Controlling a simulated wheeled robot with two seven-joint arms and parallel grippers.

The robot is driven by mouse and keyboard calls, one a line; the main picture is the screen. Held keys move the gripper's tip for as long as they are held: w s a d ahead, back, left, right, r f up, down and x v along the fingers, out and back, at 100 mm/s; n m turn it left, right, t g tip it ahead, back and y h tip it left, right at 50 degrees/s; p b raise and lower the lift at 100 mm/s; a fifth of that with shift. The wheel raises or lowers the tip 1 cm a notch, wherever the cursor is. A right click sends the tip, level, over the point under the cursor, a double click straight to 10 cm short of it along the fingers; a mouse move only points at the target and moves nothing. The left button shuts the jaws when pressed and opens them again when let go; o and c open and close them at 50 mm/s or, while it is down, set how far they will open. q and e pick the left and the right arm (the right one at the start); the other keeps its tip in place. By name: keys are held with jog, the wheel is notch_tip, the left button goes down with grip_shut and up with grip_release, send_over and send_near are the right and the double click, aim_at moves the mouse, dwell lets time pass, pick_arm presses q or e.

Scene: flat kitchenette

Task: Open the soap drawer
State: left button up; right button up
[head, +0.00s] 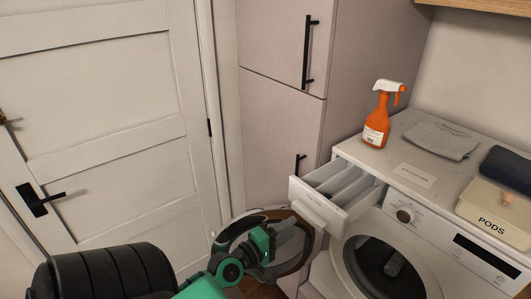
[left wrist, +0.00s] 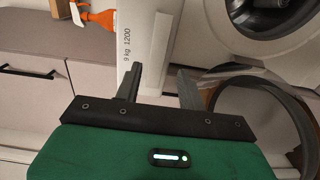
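The soap drawer (head: 322,205) of the white washing machine (head: 345,276) is pulled out, and its inner compartments show from above. In the left wrist view its white front (left wrist: 134,42) carries the print "9 kg 1200", with a raised handle strip (left wrist: 160,45) beside it. My left gripper (head: 284,241) is just below and left of the drawer front in the head view. In the left wrist view its two fingers (left wrist: 159,84) are apart, and the strip shows between or just beyond them; I cannot tell contact. My right gripper is in neither view.
The machine's round door (head: 236,234) stands open behind my left gripper. An orange spray bottle (head: 377,122), a folded grey cloth (head: 441,139) and a PODS box (head: 493,215) are on the top. A tall cabinet (head: 275,120) stands behind the drawer.

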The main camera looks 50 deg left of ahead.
pick_arm(q)
jog(key=s+b, duration=0.3)
jog(key=s, duration=0.4)
jog(key=shift+s+a, duration=0.3)
jog(key=shift+s, duration=0.1)
jog(key=shift+f, duration=0.1)
